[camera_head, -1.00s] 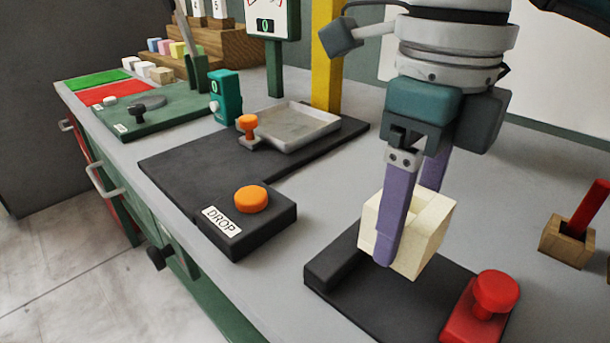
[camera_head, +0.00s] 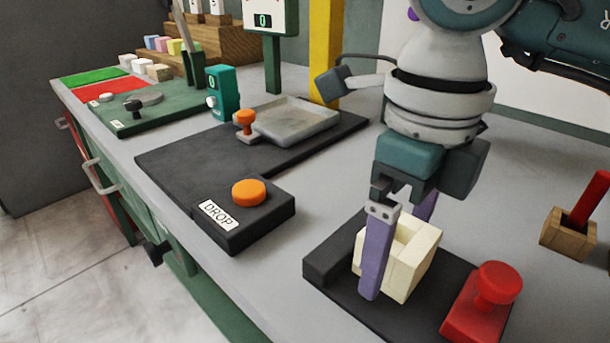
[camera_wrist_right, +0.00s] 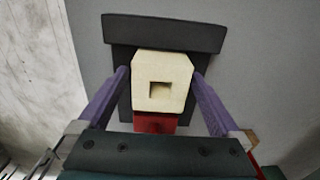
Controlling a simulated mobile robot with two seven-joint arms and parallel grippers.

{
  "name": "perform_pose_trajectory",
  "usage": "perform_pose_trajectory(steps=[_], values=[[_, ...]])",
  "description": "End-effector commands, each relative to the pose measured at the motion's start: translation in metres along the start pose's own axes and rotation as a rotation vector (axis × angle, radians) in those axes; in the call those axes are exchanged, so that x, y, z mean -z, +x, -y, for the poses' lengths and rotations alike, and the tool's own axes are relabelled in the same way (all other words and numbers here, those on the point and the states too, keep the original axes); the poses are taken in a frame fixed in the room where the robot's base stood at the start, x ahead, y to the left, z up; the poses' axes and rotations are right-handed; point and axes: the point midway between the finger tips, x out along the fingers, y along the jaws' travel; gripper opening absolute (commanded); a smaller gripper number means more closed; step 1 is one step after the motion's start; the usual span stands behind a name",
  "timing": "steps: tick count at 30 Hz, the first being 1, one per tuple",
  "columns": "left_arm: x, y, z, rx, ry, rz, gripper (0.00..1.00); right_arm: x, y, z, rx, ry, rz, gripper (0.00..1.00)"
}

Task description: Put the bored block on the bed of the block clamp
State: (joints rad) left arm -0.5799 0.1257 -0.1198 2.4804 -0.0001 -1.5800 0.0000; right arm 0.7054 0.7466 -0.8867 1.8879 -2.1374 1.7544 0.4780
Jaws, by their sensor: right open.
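The cream bored block (camera_head: 415,262), with a square opening in its top, sits on the dark bed of the block clamp (camera_head: 340,287). In the right wrist view the block (camera_wrist_right: 178,70) lies between a dark raised bar (camera_wrist_right: 165,32) and the red clamp part (camera_wrist_right: 155,123). My right gripper (camera_head: 400,255) is open, with its purple fingers on either side of the block. The far finger is partly hidden behind the block. In the wrist view the fingers (camera_wrist_right: 160,78) show narrow gaps to the block. My left gripper is not in view.
A red knob (camera_head: 498,283) stands at the bed's right end. To the left is a dark DROP press with an orange button (camera_head: 249,193) and a grey tray (camera_head: 295,122). A wooden holder with a red handle (camera_head: 568,232) stands at right. Bare table lies between.

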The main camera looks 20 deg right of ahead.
Motion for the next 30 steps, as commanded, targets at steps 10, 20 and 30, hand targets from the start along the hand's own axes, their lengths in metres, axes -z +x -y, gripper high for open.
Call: perform_pose_trajectory(steps=[10, 20, 30], values=[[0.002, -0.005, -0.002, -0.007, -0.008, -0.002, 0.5, -0.001, -0.015, 0.0, 0.0, -0.001, 0.003, 1.0], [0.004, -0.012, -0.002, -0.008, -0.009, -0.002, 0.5, -0.001, -0.088, 0.0, 0.001, 0.0, 0.006, 1.0], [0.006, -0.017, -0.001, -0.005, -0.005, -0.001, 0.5, 0.0, -0.124, 0.0, 0.0, 0.0, 0.001, 1.0]])
